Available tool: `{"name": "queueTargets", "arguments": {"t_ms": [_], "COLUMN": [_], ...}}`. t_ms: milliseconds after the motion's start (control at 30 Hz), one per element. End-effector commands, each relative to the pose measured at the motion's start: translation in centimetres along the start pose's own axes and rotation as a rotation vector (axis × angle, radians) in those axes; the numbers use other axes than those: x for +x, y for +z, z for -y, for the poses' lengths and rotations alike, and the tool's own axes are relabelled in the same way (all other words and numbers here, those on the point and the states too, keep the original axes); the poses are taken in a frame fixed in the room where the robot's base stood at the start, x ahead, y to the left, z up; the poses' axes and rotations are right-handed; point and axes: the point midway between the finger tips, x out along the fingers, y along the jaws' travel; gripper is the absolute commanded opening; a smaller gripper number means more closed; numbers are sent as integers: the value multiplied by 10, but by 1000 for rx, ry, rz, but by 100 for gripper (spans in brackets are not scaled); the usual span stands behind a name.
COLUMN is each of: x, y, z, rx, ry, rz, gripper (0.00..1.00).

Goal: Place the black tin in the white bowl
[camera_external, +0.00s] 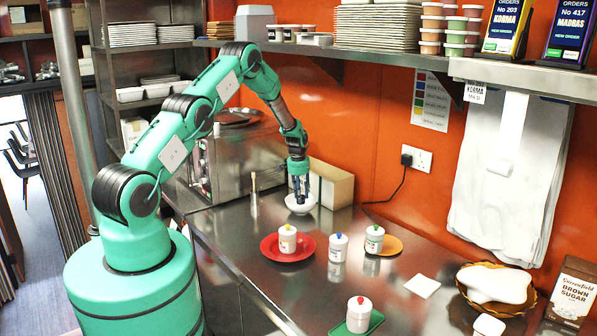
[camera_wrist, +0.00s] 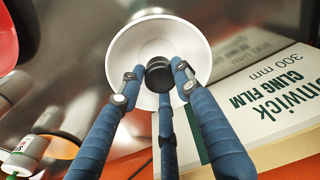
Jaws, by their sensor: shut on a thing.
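The white bowl (camera_external: 300,207) stands on the steel counter in front of the cling film box; it also shows in the wrist view (camera_wrist: 120,45). My gripper (camera_external: 299,192) points down right over the bowl. In the wrist view its blue fingers (camera_wrist: 157,88) are closed around the small round black tin (camera_wrist: 158,72), which shows against the bowl's inside. I cannot tell whether the tin touches the bowl. In the external view the tin is hidden by the fingers or too small to make out.
A cling film box (camera_external: 333,185) stands close to the bowl. A red plate (camera_external: 268,248) with a white jar, another white jar (camera_external: 338,247) and an orange plate (camera_external: 394,246) are nearer the front.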

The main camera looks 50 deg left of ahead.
Motion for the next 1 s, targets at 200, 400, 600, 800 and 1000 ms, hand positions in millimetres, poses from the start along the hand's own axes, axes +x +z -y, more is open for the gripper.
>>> {"name": "queueTargets", "arguments": {"t_ms": [200,400,600,800,1000], "x": [1,1,1,1,1], "y": [0,0,0,0,0], "z": [0,0,0,0,0], "rx": [0,0,0,0,0], "ry": [0,0,0,0,0], "rz": [0,0,0,0,0], "gripper": [6,43,55,55,55]}}
